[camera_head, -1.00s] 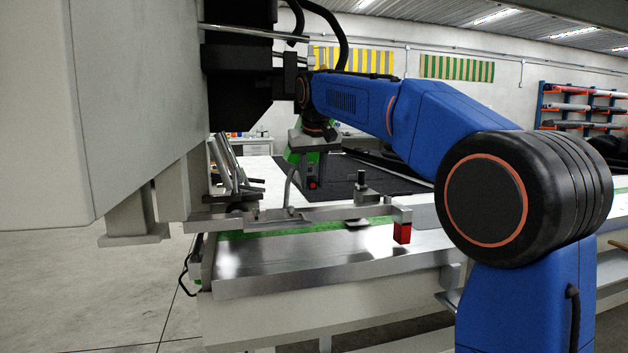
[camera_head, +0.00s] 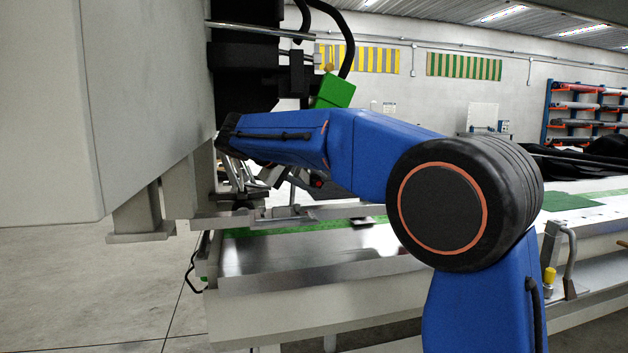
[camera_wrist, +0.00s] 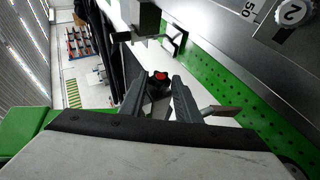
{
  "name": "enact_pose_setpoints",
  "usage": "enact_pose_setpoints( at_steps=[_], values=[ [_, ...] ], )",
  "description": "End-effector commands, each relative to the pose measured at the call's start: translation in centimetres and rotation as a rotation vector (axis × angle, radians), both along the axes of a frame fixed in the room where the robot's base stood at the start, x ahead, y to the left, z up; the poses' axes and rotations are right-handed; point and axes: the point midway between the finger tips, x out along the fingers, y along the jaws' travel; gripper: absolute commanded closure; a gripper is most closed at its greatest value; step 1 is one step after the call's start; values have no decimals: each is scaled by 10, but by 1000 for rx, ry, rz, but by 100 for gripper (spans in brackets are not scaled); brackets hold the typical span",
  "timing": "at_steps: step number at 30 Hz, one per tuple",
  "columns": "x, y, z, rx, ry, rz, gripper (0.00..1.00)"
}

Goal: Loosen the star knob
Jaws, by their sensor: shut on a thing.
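In the wrist view the star knob (camera_wrist: 158,83) is dark with a red centre. It sits between the tips of my gripper (camera_wrist: 160,88), whose two grey fingers close on it from either side. The knob's lower part is hidden by the fingers. In the head view a small red spot (camera_head: 316,183), which looks like the knob's centre, shows just under my blue forearm. My gripper is mostly hidden behind the arm there.
A long metal rail (camera_head: 290,217) runs above the shiny work plate (camera_head: 300,254). The large grey gantry housing (camera_head: 100,110) stands close on the left.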

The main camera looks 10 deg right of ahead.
Motion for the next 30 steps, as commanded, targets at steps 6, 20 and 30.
enact_pose_setpoints(
  at_steps=[6,20,30],
  values=[
    [0,2,-4,-136,2,0,93],
    [0,2,-6,-244,3,-2,93],
    [0,2,-6,-245,4,-2,93]
  ],
)
